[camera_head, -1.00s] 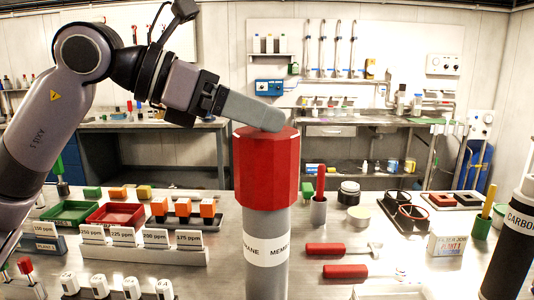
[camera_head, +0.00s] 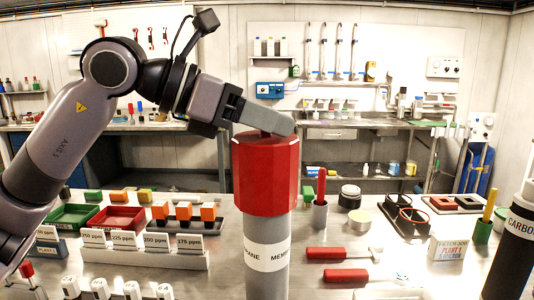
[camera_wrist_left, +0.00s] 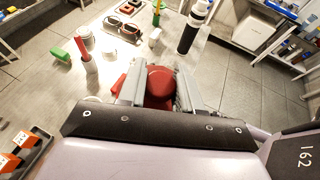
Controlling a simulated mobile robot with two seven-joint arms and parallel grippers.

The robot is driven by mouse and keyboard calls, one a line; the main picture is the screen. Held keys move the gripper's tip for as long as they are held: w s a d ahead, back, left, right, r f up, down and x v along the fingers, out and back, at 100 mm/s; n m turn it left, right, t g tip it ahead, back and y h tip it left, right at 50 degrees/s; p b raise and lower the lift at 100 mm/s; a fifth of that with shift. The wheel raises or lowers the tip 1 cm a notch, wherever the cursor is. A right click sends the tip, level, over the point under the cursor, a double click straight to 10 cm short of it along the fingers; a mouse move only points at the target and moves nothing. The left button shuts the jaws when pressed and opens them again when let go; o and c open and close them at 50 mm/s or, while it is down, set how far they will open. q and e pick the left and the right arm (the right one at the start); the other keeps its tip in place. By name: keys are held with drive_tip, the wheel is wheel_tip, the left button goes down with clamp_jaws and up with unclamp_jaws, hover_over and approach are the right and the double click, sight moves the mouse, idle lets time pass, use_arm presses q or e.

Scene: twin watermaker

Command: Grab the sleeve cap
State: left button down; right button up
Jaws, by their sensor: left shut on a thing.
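The sleeve cap (camera_head: 265,178) is a large red faceted cap on top of an upright grey cylinder (camera_head: 267,270) with a white membrane label, in the middle of the table. My left gripper (camera_head: 280,126) is at the top of the cap. In the left wrist view the two fingers of my left gripper (camera_wrist_left: 160,92) stand either side of a round red knob (camera_wrist_left: 160,80) on the cap and are shut on it. The head view hides most of this knob behind a finger. My right gripper is not in view.
A black carbon cylinder (camera_head: 513,240) stands at the right edge. Red-handled tools (camera_head: 338,254) lie right of the grey cylinder. Green (camera_head: 72,217) and red (camera_head: 118,218) trays, ppm cards and orange-topped blocks fill the left side.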

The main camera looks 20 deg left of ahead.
use_arm(q)
drive_tip(key=shift+f, duration=0.3)
